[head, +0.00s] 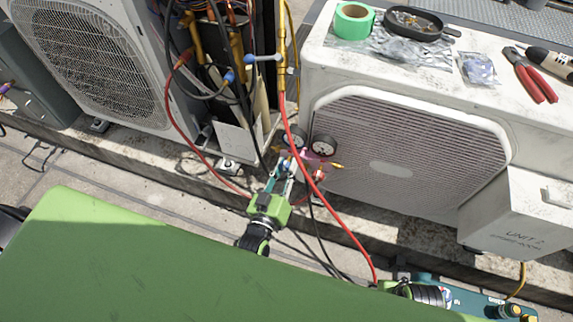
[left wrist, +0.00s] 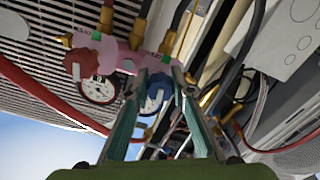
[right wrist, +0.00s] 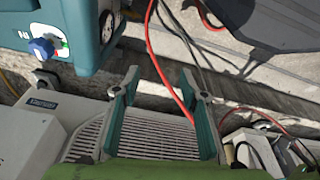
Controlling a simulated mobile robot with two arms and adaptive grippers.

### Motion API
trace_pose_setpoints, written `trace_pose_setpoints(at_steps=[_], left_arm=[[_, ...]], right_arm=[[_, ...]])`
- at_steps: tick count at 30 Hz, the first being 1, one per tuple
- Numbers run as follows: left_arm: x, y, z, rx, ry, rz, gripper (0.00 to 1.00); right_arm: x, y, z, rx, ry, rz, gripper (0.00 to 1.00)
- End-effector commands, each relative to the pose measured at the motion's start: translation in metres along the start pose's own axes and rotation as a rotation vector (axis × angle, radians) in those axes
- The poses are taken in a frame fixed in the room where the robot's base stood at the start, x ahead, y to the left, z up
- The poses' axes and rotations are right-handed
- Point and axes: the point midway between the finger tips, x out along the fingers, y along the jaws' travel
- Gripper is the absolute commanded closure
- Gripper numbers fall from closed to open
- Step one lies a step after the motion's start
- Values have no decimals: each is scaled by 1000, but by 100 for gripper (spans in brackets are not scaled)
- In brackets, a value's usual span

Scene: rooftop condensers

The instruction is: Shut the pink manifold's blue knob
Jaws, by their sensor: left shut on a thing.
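The pink manifold (head: 314,162) hangs in front of the right condenser's grille, with two round gauges (head: 323,145) on it. In the left wrist view the manifold's pink body (left wrist: 118,57) spans the top, with a red knob (left wrist: 80,62) on its left. The blue knob (left wrist: 154,98) sits between the fingers of my left gripper (left wrist: 162,80), which is shut on it; the fingers partly hide the knob. My left gripper also shows in the head view (head: 284,176), reaching up to the manifold. My right gripper (right wrist: 165,85) is open and empty, away from the manifold.
Red hoses (head: 345,225) and black cables hang around the manifold. Green tape (head: 353,21), a black pan (head: 415,22) and red pliers (head: 530,77) lie on the right condenser. A teal machine with another blue knob (right wrist: 41,48) stands near my right gripper.

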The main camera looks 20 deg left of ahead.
Motion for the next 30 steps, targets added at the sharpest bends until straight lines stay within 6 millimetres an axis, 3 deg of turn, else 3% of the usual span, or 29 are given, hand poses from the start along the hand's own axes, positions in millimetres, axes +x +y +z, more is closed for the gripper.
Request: trace_pose_setpoints(at_steps=[9,26,27,28,30], left_arm=[[0,0,1,127,-4,0,99],[0,-1,2,156,-4,0,99],[0,-1,2,156,-4,0,70],[0,-1,2,155,-4,0,62],[0,-1,1,155,-3,0,61]], right_arm=[[14,-1,7,-1,-9,-2,61],[18,-2,9,-2,-11,-2,61],[18,-2,9,-2,-11,-2,61],[18,-2,9,-2,-11,-2,61],[18,-2,9,-2,-11,-2,61]])
